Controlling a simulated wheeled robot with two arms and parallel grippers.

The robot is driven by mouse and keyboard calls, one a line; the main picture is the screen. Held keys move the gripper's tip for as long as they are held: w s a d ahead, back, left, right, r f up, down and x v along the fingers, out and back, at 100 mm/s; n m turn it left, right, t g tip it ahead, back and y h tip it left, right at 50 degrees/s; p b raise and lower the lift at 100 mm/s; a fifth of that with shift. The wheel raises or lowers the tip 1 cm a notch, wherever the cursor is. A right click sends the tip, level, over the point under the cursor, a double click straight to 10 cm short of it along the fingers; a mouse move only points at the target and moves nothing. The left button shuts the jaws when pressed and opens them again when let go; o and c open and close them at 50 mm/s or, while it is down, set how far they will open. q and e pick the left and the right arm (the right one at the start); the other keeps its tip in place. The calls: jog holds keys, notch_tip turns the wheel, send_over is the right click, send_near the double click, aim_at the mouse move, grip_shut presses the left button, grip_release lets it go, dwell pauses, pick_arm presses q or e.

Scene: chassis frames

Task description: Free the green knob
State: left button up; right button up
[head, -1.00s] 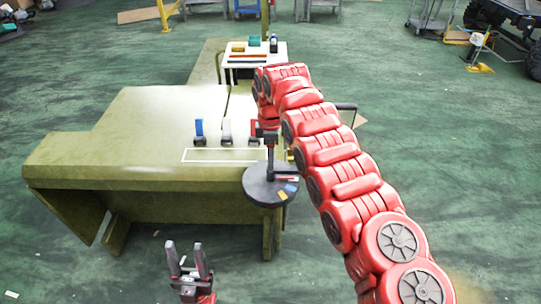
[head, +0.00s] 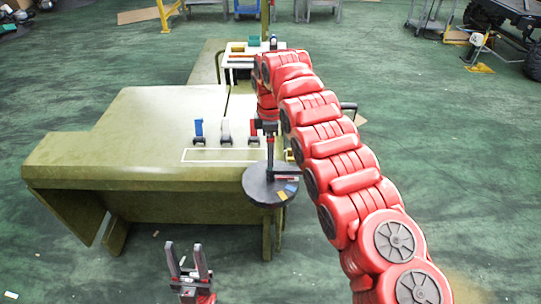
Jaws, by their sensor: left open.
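I cannot make out a green knob for certain. Three upright pieces stand in a row on the olive bench (head: 150,115): a blue one (head: 199,128), a white one (head: 227,127) and a red one (head: 255,127), each in a dark clip-like base. My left gripper (head: 187,258) is open and empty, low in front of the bench with its fingers up. My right arm, red and segmented, reaches over the bench's right side. My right gripper (head: 267,127) is small and partly hidden beside the red piece, by the dark post; its jaws cannot be read.
A dark round disc (head: 265,187) with a post and small coloured tabs stands at the bench's front right corner. A white-outlined rectangle (head: 222,161) lies before the row. A white tray table (head: 238,60) behind holds a green block (head: 253,40). Open floor lies left.

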notch_tip(320, 180, up, 14)
jog(key=p, duration=1.2)
jog(key=shift+r+p, duration=0.2)
jog(key=shift+p, duration=0.1)
jog(key=shift+s+f, duration=0.1)
